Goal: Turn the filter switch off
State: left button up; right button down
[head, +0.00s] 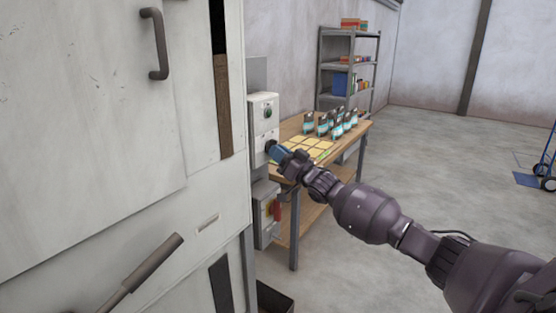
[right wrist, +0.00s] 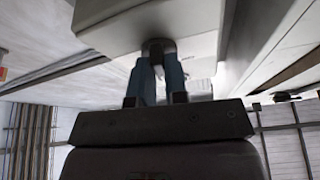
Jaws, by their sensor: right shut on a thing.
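A pale grey control box (head: 262,104) is fixed to the side of the large white machine (head: 110,110). A dark round knob (right wrist: 158,46), which I take to be the filter switch, sticks out of the box face in the right wrist view. My right gripper (head: 272,148) reaches the lower part of the box. Its blue fingers (right wrist: 159,62) are shut on the knob, one on each side. The fingers hide most of the knob in the head view, and I cannot read its setting. My left gripper is not in view.
Below is another grey box with a red handle (head: 276,209). A wooden table (head: 345,141) with bags and yellow squares stands right behind my right gripper. A brown bar (head: 142,274) juts out at lower left. The floor at right is open, with a blue hand truck (head: 530,180).

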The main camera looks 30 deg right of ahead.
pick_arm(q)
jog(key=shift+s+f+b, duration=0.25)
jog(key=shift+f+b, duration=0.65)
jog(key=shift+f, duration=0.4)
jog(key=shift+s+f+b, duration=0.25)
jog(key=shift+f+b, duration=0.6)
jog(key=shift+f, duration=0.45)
pick_arm(e)
jog(key=shift+w+d+n+g+y, duration=0.1)
jog(key=shift+n+g+y, duration=0.6)
jog(key=shift+n, duration=1.35)
jog(key=shift+d+n+g+y, duration=0.1)
jog(key=shift+n+g+y, duration=0.35)
jog(key=shift+n+y, duration=1.1)
jog(key=shift+w+d+n+g+y, duration=0.1)
jog(key=shift+n+g+y, duration=0.35)
jog(key=shift+n, duration=2.05)
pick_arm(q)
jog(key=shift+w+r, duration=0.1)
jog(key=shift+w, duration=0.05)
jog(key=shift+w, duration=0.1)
pick_arm(e)
jog(key=c, duration=1.1)
grip_release()
jog(key=shift+c, duration=0.2)
jog(key=shift+s, duration=0.1)
